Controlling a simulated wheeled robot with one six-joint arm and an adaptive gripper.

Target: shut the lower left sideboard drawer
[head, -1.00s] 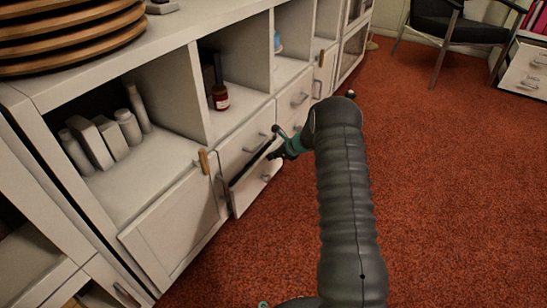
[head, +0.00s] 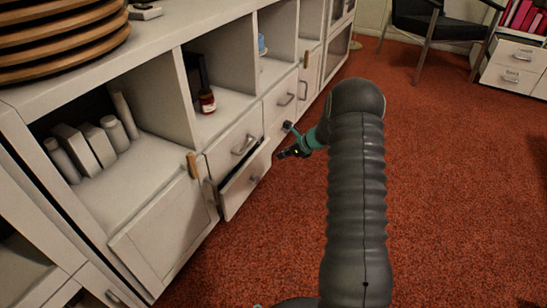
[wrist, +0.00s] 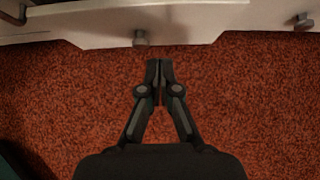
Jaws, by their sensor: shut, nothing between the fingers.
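The lower left sideboard drawer (head: 240,188) stands part way out of the white sideboard, below a closed upper drawer (head: 232,146). A dark gap shows along its top. Its front carries a small metal handle (head: 256,177). My gripper (head: 281,155) is just in front of and to the right of the drawer front, over the carpet. In the wrist view, my gripper's fingers (wrist: 159,62) are together and empty, pointing at the drawer front (wrist: 100,33). A handle (wrist: 140,38) lies just ahead of the fingertips, apart from them.
A cabinet door (head: 168,232) with a wooden handle (head: 192,165) is left of the drawer. Open shelves above hold white containers (head: 98,145) and a red jar (head: 207,101). A chair (head: 435,22) stands at the back right. The red carpet (head: 440,180) is clear on the right.

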